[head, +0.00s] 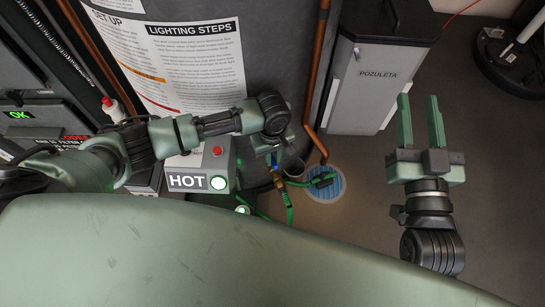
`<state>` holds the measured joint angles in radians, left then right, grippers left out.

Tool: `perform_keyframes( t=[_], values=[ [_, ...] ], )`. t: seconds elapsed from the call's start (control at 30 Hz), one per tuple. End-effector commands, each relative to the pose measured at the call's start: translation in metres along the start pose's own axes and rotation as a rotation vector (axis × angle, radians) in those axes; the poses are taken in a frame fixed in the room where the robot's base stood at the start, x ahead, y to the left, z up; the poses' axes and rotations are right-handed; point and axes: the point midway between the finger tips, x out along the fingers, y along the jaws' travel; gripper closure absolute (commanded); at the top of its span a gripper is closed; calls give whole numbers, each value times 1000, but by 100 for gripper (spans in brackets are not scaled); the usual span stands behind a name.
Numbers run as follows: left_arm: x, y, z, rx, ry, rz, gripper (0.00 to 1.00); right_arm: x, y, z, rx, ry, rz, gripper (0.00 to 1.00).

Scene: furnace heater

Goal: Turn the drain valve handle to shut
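The drain valve (281,183) is a small brass-coloured fitting low on the front of the grey heater tank, with a green hose (289,208) at it. A small blue part (272,159) shows just above it; I cannot tell whether this is the handle. My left gripper (272,154) points down in front of the tank, close above the valve. Its fingers are small and partly hidden by my wrist, so contact and opening are unclear. My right gripper (419,122) is open and empty, fingers pointing up over the floor, away from the valve.
A control box (201,181) marked HOT, with a red button and a lit green light, is left of the valve. A round blue floor drain (324,184) and a copper pipe (315,80) are to its right.

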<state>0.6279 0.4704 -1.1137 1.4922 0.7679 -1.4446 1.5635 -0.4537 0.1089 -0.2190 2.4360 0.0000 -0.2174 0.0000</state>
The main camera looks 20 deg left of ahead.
Motion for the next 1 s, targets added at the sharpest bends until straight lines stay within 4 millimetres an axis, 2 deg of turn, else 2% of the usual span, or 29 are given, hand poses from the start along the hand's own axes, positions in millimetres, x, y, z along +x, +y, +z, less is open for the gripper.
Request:
perform_keyframes(
  t=[0.37, 1.0],
  values=[
    [-1, 0, 0, 11, 0, 0, 100, 0, 0, 3, 0, -21, 1, 64],
    [-1, 0, 0, 102, 0, 0, 100, -8, 6, 39, -4, -219, 14, 64]
  ],
)
